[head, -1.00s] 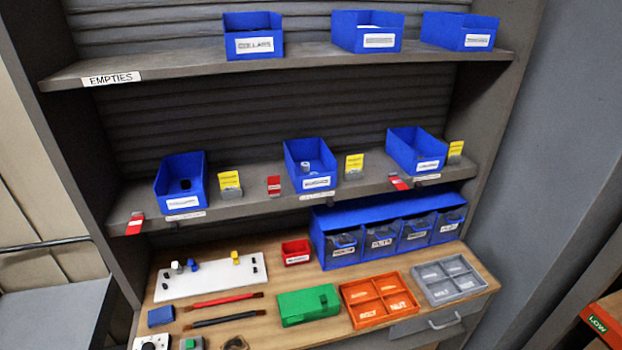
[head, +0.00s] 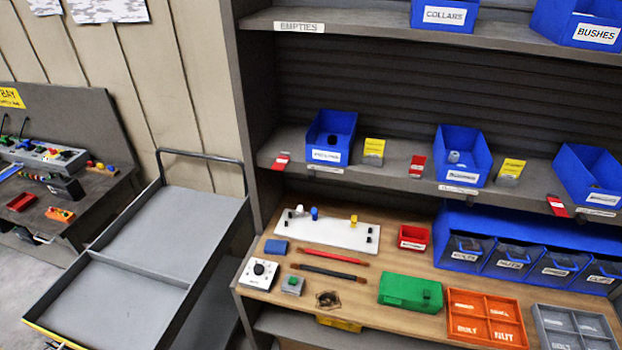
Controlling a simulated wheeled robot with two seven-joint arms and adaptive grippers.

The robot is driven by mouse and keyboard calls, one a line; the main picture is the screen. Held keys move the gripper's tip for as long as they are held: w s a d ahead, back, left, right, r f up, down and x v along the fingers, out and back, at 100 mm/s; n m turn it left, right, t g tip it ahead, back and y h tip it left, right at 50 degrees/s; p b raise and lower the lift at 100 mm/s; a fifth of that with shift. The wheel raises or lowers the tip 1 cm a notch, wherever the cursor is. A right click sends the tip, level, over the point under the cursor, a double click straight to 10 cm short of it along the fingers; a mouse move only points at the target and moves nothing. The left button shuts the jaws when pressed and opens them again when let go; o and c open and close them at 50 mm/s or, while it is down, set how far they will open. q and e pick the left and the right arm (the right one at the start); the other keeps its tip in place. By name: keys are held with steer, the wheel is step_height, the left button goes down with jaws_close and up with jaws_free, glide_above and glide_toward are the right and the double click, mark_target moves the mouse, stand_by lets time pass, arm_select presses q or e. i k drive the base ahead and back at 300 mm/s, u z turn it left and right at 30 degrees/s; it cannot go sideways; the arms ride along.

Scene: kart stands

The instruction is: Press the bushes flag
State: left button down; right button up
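Three red flags sit along the middle shelf: a left one (head: 281,160) and a right one (head: 557,205), both tipped over the front edge, and a middle one (head: 416,166) standing up. The middle red flag is just left of the middle blue bin (head: 462,162), which holds a small pale part; its front label is too blurred to read surely. A blue bin labelled BUSHES (head: 590,28) stands on the upper shelf, at the top right. Neither of my grippers is in view.
Yellow cards (head: 374,150) stand beside the bins. Below, a wooden worktop (head: 375,312) carries a white board (head: 335,232), a green box (head: 410,291) and an orange tray (head: 486,318). A grey cart (head: 150,235) stands left of the shelving, with another bench (head: 80,190) beyond it.

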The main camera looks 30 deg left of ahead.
mark_target(417, 165)
steer(key=z, duration=2.7)
steer(key=k, duration=0.75)
steer(key=u, duration=2.05)
